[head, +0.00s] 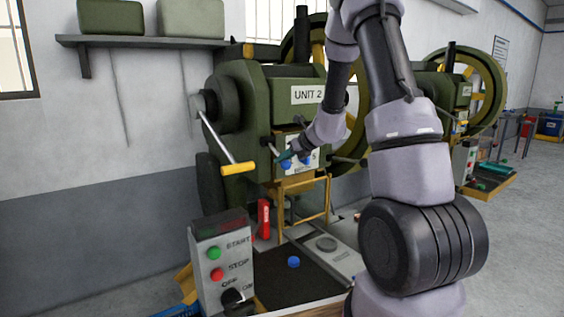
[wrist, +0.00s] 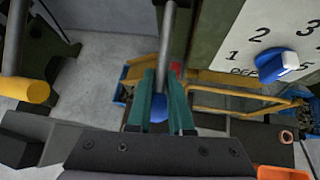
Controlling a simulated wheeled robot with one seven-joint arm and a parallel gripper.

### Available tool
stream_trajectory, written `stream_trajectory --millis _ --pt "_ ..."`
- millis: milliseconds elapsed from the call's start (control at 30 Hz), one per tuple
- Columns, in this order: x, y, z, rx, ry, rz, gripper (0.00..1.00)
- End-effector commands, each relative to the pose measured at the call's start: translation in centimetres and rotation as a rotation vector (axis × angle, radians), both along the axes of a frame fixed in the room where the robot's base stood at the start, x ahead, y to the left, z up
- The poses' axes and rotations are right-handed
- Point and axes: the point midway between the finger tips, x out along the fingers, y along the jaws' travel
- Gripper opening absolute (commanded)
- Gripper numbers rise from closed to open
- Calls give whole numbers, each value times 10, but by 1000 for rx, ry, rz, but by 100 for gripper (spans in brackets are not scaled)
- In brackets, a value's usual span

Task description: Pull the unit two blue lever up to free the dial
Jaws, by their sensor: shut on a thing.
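The machine labelled UNIT 2 (head: 306,95) stands in the middle of the head view. Its blue lever shows in the wrist view as a metal rod (wrist: 168,45) coming down from the top edge to a blue knob (wrist: 158,108). My gripper (wrist: 160,95) has its green fingers shut around the lever at the knob, which is partly hidden between them. In the head view my gripper (head: 285,157) is small, in front of the white number plate. The blue dial (wrist: 276,66) sits on that plate, right of my gripper and apart from it.
A yellow-handled lever (head: 238,168) sticks out left of my gripper. A yellow frame (head: 303,190) stands below the plate. A control box (head: 222,262) with green and red buttons stands at the lower front. A second machine (head: 455,95) is further back right.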

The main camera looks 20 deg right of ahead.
Motion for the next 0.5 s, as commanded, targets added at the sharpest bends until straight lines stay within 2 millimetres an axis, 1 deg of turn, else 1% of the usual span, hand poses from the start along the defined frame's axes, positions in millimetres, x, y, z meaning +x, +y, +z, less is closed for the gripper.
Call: stream_trajectory --millis 33,367,400,433,467,500 --pt "-5 -1 -5 -6 11 3 0" --pt "-5 0 -5 -5 12 4 0" --pt "-5 0 -5 -5 12 4 30" --pt "-5 0 -5 -4 12 3 42" --pt "-5 0 -4 -4 11 3 48" --pt "-4 0 -4 -4 10 3 48"
